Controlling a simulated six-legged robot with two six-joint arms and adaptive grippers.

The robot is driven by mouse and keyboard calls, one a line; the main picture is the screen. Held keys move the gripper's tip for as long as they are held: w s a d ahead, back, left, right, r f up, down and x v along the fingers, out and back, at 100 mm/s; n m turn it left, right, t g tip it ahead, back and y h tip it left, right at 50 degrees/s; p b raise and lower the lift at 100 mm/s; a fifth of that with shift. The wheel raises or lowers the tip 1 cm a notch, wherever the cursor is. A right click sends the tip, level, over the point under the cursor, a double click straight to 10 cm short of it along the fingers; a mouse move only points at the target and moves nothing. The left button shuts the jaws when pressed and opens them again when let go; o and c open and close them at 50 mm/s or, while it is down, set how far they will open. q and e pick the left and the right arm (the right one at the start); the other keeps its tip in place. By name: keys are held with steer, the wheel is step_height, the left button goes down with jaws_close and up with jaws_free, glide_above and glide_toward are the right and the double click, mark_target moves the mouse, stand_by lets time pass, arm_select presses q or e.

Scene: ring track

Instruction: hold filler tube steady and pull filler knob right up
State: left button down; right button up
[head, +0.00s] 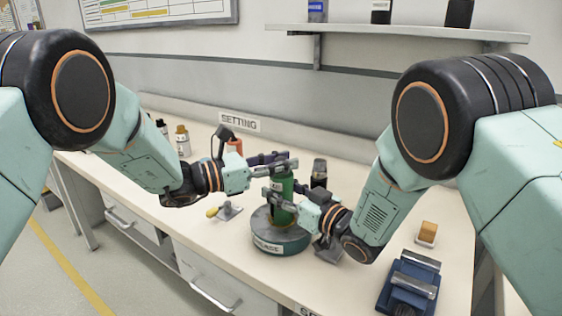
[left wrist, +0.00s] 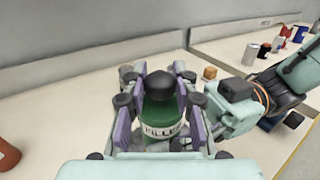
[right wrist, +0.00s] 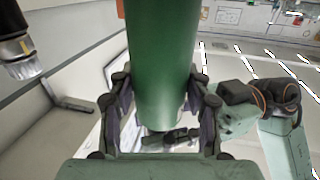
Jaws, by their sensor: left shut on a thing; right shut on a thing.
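The green filler tube (head: 282,186) stands upright on a round green base (head: 268,238) on the bench. Its label reads FILLER in the left wrist view (left wrist: 160,128). The black filler knob (left wrist: 163,88) sits at the tube's top; in the head view the left fingers hide it. My left gripper (head: 278,165) is shut on the knob, with a pad on either side of it. My right gripper (head: 283,203), lower down, is shut around the green tube, which also stands between its pads in the right wrist view (right wrist: 160,80).
A dark bottle (head: 319,172) stands close behind the right gripper. A small grey fixture (head: 230,211) lies left of the base. Bottles (head: 183,140) stand at the back left. A shelf (head: 400,32) hangs above.

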mark_target(278, 158)
stand_by(0.3)
arm_select(q)
step_height(278, 158, up, 4)
steer(key=shift+r, duration=0.55)
steer(key=c, duration=1.4)
jaws_free()
arm_select(e)
steer(key=shift+f, duration=0.2)
arm_select(q)
steer(key=o, duration=0.4)
arm_select(e)
steer(key=shift+r, duration=0.1)
arm_select(q)
steer(key=shift+f, duration=0.1)
steer(key=shift+s+a, duration=0.1)
steer(key=shift+a, duration=0.2)
steer(key=v, duration=1.1)
steer(key=shift+s+a, duration=0.15)
steer(key=shift+a, duration=0.05)
